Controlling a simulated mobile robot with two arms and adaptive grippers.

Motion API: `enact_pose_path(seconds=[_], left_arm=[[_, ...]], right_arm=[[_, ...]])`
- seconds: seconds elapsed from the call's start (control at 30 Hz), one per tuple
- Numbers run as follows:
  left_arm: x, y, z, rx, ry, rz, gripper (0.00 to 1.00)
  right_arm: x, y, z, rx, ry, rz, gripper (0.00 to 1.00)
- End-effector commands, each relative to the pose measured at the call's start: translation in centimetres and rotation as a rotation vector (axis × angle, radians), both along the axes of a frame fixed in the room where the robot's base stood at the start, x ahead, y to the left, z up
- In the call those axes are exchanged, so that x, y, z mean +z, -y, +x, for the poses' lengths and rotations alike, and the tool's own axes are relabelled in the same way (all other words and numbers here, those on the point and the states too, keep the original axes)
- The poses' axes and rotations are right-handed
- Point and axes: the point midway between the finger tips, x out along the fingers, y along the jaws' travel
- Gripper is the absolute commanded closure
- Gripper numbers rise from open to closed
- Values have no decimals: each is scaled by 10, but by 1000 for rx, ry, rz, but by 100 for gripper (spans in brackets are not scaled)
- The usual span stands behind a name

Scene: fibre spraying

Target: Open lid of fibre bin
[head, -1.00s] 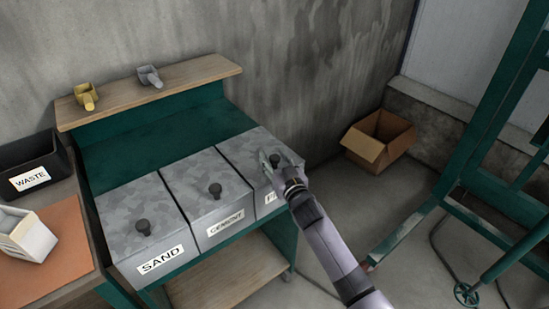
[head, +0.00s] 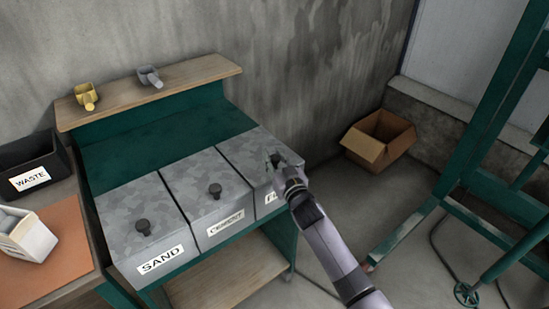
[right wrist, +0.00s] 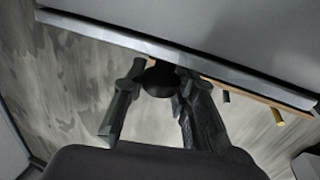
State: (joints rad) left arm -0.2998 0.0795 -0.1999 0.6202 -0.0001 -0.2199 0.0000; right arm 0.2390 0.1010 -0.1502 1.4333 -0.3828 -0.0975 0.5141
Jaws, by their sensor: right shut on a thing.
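The fibre bin (head: 240,157) is the rightmost of three grey metal bins, and its white label (head: 270,197) is partly covered by my arm. Its flat mottled lid is down on the bin. My right gripper (head: 276,161) is at the dark lid knob. In the right wrist view, the knob (right wrist: 160,78) sits between my two fingers, which are shut on it. The pale lid edge (right wrist: 180,52) runs across the top of that view. My left gripper is not in view.
The cement bin (head: 205,190) and sand bin (head: 140,230) stand to the left, lids down. A wooden shelf (head: 190,80) behind holds a yellow scoop (head: 86,96) and a grey scoop (head: 150,77). An open cardboard box (head: 365,148) lies on the floor at right.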

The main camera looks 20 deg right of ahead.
Motion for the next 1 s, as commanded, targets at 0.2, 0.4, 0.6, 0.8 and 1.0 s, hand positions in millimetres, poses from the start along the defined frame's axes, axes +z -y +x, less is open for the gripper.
enact_pose_path(seconds=[0.2, 0.4, 0.6, 0.8, 1.0], left_arm=[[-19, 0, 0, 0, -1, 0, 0], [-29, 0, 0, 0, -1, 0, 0], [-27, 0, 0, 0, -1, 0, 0], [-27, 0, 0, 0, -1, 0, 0], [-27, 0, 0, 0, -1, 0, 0]], right_arm=[[-4, -9, 26, -1, 4, 2, 100], [-2, -16, 46, -1, 1, -1, 100], [-1, -17, 47, -1, -2, -2, 100], [-1, -17, 47, -1, -2, -2, 68], [0, -17, 47, -1, -1, -1, 55]])
